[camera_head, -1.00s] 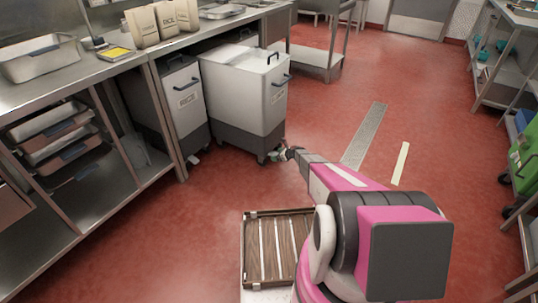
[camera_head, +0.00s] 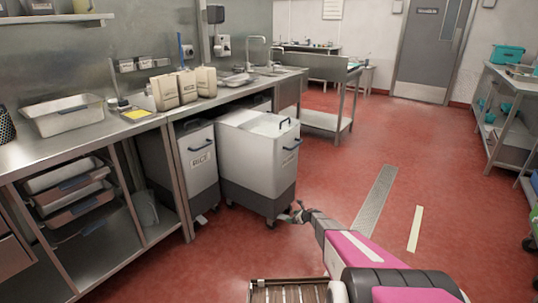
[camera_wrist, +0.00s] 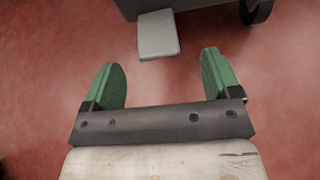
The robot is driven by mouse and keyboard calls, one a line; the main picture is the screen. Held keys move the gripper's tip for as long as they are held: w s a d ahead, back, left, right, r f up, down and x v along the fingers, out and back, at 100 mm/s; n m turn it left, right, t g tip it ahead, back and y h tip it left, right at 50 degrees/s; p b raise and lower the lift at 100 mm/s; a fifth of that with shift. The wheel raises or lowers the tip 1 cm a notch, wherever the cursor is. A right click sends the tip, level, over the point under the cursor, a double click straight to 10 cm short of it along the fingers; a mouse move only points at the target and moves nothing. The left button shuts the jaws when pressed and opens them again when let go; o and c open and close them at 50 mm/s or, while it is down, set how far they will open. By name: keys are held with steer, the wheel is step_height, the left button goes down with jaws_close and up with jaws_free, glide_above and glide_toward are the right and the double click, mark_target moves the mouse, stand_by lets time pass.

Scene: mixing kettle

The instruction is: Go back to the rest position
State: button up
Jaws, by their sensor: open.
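My gripper (camera_head: 296,209) is low in front of the white wheeled bin (camera_head: 258,165), near its lower right corner and front wheel. In the wrist view my gripper (camera_wrist: 162,80) has its two green fingers wide apart, with only red floor between them. A grey pedal (camera_wrist: 157,36) sticks out from under a dark bin base (camera_wrist: 190,8) just beyond the fingertips, and a black wheel (camera_wrist: 256,10) is to its right. My pink and grey arm stretches forward and low over the floor.
A narrower bin (camera_head: 196,165) stands left of the white one, under the steel counter (camera_head: 85,140). A slatted wooden tray (camera_head: 285,292) is beside my arm.

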steer(key=s+d+r+m+t+h, duration=0.2)
steer(key=r+m+t+h, duration=0.1)
steer(key=r+m, duration=0.5)
steer(key=s+d+r+m+t+h, duration=0.15)
steer(key=r+m+h, duration=0.35)
steer(key=r, duration=0.5)
steer(key=s+d+r+m+h, duration=0.45)
steer(key=s+r+m, duration=0.4)
steer(key=m, duration=0.45)
steer(key=s+a+r+m+g+y, duration=0.1)
steer(key=s+r+m+g, duration=0.3)
steer(key=s, duration=0.7)
steer(key=s+a+r+m+g+y, duration=0.1)
steer(key=s+a+r+m+g, duration=0.3)
steer(key=s+m, duration=0.5)
steer(key=s+a+r+m+g+y, duration=0.1)
steer(key=s+r+m+g, duration=0.3)
steer(key=s, duration=1.1)
steer(key=a+m, duration=0.1)
steer(key=m, duration=0.2)
steer(key=shift+s+a+r, duration=0.2)
steer(key=shift+a+r, duration=0.2)
